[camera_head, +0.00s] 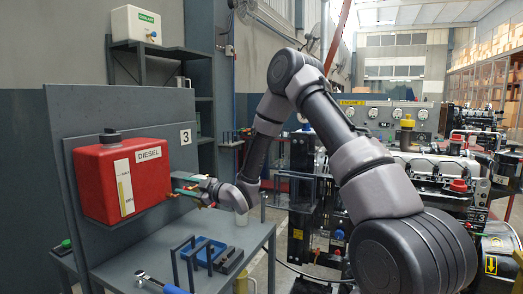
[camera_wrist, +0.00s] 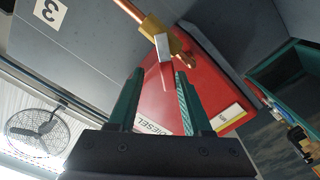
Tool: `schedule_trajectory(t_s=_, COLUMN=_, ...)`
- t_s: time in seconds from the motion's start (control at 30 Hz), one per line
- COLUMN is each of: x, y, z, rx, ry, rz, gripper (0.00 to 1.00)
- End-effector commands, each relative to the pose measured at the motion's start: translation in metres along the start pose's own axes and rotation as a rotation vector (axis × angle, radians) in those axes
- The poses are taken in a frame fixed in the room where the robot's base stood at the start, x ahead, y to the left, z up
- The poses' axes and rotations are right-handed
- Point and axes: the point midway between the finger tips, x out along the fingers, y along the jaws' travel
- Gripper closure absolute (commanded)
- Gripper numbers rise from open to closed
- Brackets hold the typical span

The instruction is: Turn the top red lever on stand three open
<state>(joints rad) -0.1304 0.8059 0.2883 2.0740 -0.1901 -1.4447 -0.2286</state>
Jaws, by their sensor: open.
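Stand three shows in the head view as a grey panel (camera_head: 65,130) with a "3" plate (camera_head: 186,137) and a red diesel tank (camera_head: 105,185). My gripper (camera_head: 178,186) is at the tank's right side, fingers pointing left. In the wrist view my gripper (camera_wrist: 159,75) is open, with green fingers either side of a small red lever (camera_wrist: 165,76). The lever joins a brass valve (camera_wrist: 154,27) on a copper pipe (camera_wrist: 128,9). The lever appears between the fingertips; I cannot tell whether either finger touches it. The lever is not clear in the head view.
A grey table (camera_head: 215,240) below holds a blue bin (camera_head: 204,250), black upright racks and a blue-handled tool (camera_head: 172,289). A white coolant tank (camera_head: 136,24) stands on a shelf behind. Engine equipment (camera_head: 430,165) fills the right side.

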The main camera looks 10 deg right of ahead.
Motion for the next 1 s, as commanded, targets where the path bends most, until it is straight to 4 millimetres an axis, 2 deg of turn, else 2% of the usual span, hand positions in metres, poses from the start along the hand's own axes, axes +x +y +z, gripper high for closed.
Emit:
schedule_trajectory(t_s=0.47, x=0.0, y=0.03, z=0.009, rx=0.608, ry=0.002, rz=0.004, gripper=0.51)
schedule_trajectory(t_s=1.0, x=-0.107, y=0.031, z=0.01, rx=0.632, ry=0.001, rz=0.007, gripper=0.51)
